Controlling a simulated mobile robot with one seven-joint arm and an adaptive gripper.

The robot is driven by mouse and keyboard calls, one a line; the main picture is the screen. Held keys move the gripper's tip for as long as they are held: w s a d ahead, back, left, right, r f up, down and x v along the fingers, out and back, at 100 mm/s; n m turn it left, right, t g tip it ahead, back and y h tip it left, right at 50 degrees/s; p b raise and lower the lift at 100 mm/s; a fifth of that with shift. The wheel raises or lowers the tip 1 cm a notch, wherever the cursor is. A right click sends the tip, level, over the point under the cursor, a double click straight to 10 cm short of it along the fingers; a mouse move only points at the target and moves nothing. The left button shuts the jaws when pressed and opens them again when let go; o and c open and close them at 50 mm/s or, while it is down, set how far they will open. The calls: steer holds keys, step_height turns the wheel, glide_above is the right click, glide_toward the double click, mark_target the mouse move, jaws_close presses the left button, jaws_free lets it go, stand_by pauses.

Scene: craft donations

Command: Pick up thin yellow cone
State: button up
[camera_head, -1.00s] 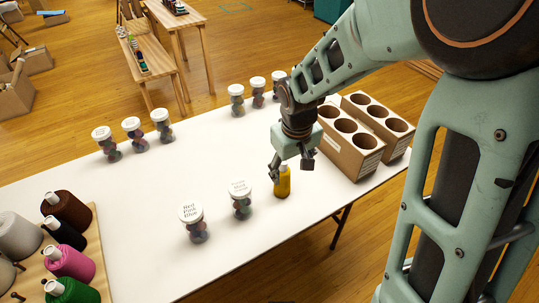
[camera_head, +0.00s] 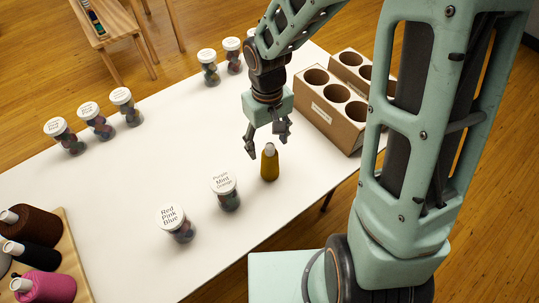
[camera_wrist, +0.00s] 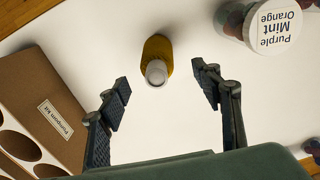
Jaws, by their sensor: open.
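The thin yellow cone (camera_head: 269,163) stands upright on the white table, with a pale tip on top. In the wrist view the yellow cone (camera_wrist: 157,57) shows from above, beyond the fingertips and roughly centred between them. My gripper (camera_head: 267,146) is open and empty, just behind and above the cone in the head view. Its two fingers also show in the wrist view (camera_wrist: 163,88), spread wide to either side. Neither finger appears to touch the cone.
A jar labelled Purple Mint Orange (camera_head: 225,191) stands close left of the cone, and a Red Pink Blue jar (camera_head: 175,222) farther left. Cardboard holders with round holes (camera_head: 325,116) stand right of my gripper. Larger cones (camera_head: 30,224) sit at far left. The table's middle is clear.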

mark_target(270, 162)
steer(key=f, duration=0.9)
steer(key=shift+s+d+b, duration=0.15)
steer(key=shift+d+b, duration=0.1)
steer(key=shift+b, duration=0.15)
steer(key=c, duration=1.3)
